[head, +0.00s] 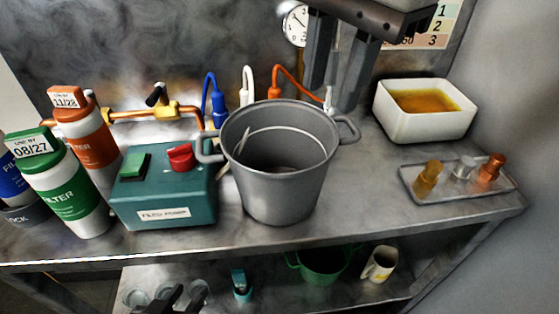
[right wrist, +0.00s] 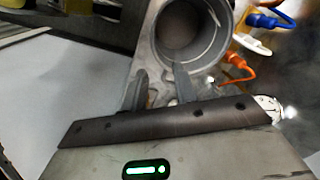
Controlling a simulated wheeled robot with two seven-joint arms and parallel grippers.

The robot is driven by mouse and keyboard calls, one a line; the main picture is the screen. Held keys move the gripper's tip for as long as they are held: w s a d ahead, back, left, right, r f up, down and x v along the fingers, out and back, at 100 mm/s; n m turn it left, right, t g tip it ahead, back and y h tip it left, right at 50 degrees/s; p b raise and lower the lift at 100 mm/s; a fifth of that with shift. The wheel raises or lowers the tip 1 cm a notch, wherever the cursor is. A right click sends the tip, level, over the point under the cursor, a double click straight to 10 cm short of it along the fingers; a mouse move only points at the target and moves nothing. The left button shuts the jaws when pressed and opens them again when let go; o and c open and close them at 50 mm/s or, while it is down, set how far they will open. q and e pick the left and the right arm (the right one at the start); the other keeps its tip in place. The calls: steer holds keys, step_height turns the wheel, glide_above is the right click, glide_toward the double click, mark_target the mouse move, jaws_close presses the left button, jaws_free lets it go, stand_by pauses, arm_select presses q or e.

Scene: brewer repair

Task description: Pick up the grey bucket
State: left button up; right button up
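The grey bucket (head: 278,185) stands upright on the metal worktop, right of the teal feed pump box. It has a side lug at left and another at right (head: 349,130), and a thin pale wire bail lies inside its mouth. My right gripper (head: 338,98) hangs over the worktop, behind and right of the bucket's rim, with its fingers apart and nothing between them. In the right wrist view the bucket (right wrist: 195,45) shows just beyond the open fingers. My left gripper (head: 184,292) shows only as dark fingertips at the bottom edge, apart and empty, in front of the lower shelf.
The teal pump box (head: 163,190) and filter canisters (head: 78,190) stand left of the bucket. Hoses and a copper pipe run behind it. A white basin (head: 424,125) of amber liquid and a tray of fittings (head: 408,190) are at right. Cups and a green bucket (head: 322,268) stand below.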

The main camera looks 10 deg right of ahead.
glide_above(313, 187)
step_height(313, 187, down, 9)
steer(key=shift+s+a+f, duration=0.1)
steer(key=shift+f, duration=2.75)
jaws_close()
